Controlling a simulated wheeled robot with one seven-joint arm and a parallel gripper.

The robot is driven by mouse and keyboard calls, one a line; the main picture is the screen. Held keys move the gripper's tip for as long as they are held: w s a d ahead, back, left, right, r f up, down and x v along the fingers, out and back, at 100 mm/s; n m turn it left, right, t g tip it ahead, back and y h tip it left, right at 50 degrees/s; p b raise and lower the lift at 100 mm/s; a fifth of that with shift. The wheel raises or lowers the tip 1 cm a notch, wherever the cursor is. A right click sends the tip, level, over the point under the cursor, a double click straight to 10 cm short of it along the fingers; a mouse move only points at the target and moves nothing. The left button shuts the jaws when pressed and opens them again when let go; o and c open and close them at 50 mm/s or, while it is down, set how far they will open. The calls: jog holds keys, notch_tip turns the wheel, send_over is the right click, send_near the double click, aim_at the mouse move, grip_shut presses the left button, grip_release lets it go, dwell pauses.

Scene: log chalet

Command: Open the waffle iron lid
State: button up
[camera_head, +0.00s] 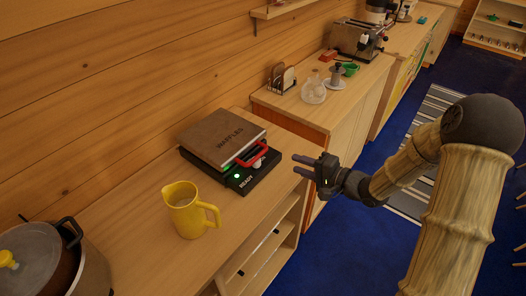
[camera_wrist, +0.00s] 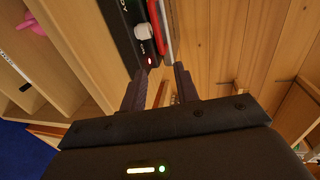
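The waffle iron (camera_head: 225,149) stands on the wooden counter in the head view. A red handle (camera_head: 252,154) is at the lid's right front edge, and a green light glows on the base. In the wrist view, part of the base (camera_wrist: 122,30), a white knob (camera_wrist: 145,31) and the red handle (camera_wrist: 162,28) show at the top. My gripper (camera_head: 296,165) is to the right of the iron, apart from the handle. Its fingers (camera_wrist: 160,78) are spread with nothing between them.
A yellow pitcher (camera_head: 184,212) stands in front of the iron. A lidded pot (camera_head: 38,262) is at the lower left. A glass carafe (camera_head: 313,91) and toast rack (camera_head: 281,78) are on the counter beyond. The wooden wall runs close behind the iron.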

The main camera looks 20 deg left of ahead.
aim_at(263, 150)
jog(key=p+x, duration=0.1)
jog(key=x, duration=1.3)
jog(key=shift+w+a, duration=0.15)
grip_shut()
